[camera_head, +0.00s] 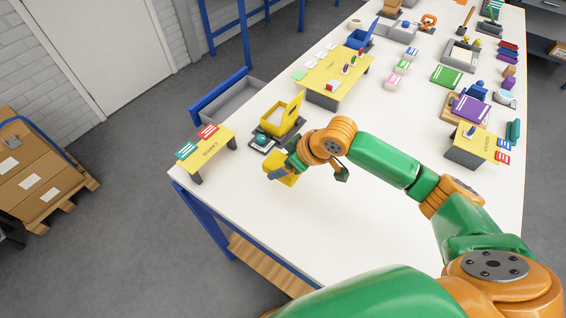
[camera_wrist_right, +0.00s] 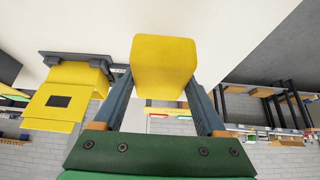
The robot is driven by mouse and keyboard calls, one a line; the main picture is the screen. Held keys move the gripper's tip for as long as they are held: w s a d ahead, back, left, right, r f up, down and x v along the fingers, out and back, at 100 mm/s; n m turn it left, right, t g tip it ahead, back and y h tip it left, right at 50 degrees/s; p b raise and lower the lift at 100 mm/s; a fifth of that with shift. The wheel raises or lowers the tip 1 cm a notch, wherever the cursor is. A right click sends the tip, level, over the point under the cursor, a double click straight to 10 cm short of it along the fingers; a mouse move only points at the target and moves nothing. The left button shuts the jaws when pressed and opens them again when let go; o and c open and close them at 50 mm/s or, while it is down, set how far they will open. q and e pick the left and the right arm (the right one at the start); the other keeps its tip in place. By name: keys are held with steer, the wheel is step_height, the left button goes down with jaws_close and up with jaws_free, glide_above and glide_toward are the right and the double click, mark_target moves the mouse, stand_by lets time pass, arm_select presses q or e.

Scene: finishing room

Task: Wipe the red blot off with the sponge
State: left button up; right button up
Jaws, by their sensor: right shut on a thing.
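My right gripper (camera_head: 283,172) is low over the near left part of the white table (camera_head: 290,235). It is shut on a yellow block, the sponge (camera_head: 288,181). In the right wrist view the sponge (camera_wrist_right: 164,62) sits between the two fingers (camera_wrist_right: 162,108), its far end standing out past them. I cannot tell whether the sponge touches the table. No red blot shows on the bare table in either view; the spot under the gripper and arm is hidden. My left gripper is not in view.
An open yellow box (camera_head: 281,119) on a dark base stands just behind the gripper. A yellow stand (camera_head: 207,153) with red and green cards is at the left edge. More stands, books and tools fill the back and right. The table's near part is clear.

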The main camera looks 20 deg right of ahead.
steer(key=shift+r+p, duration=0.95)
steer(key=shift+r, duration=0.15)
